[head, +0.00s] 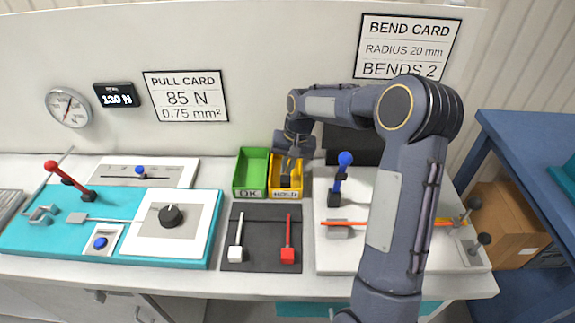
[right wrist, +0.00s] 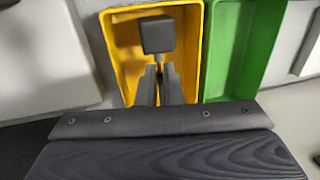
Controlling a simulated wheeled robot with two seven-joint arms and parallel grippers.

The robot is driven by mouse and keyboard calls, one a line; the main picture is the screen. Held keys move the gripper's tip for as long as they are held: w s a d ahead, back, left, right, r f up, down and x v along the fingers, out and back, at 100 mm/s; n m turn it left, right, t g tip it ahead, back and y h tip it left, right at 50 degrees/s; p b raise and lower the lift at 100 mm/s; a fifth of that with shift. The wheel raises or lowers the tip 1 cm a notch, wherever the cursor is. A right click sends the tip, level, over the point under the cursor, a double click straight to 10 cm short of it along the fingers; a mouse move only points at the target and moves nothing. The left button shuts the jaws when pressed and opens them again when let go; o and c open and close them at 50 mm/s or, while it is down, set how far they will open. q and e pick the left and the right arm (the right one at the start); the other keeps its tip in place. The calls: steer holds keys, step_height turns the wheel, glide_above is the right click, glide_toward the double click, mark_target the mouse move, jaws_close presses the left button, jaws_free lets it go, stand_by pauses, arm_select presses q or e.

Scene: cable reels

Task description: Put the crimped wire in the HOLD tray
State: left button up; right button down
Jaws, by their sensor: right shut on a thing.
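The yellow HOLD tray (head: 297,193) stands at the back middle of the bench, beside the green OK tray (head: 252,165). My right gripper (head: 291,165) reaches down over the HOLD tray. In the right wrist view, its fingers (right wrist: 160,84) are shut on a dark crimped wire, whose square black end (right wrist: 158,36) shows inside or just above the yellow tray (right wrist: 125,50). Whether the end touches the tray floor I cannot tell. The green tray (right wrist: 233,40) is empty where visible. My left gripper is not in view.
A dark mat (head: 262,228) holds a white-ended wire (head: 236,248) and a red-ended wire (head: 288,250). The teal pull tester (head: 30,235) stands left. The bending fixture (head: 340,260), with a blue-knobbed lever (head: 345,160) and an orange rod (head: 360,223), stands right, partly behind my right arm.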

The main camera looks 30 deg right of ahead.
steer(key=shift+f+b, duration=1.05)
steer(key=shift+f, duration=0.55)
steer(key=c, duration=1.5)
jaws_free()
steer(key=shift+r, duration=0.1)
step_height(320, 180, up, 19)
steer(key=d+p, duration=0.1)
steer(key=p, duration=0.8)
steer(key=shift+s+d+f+p, duration=0.2)
steer(key=shift+s+p, duration=0.1)
steer(key=shift+s, duration=0.1)
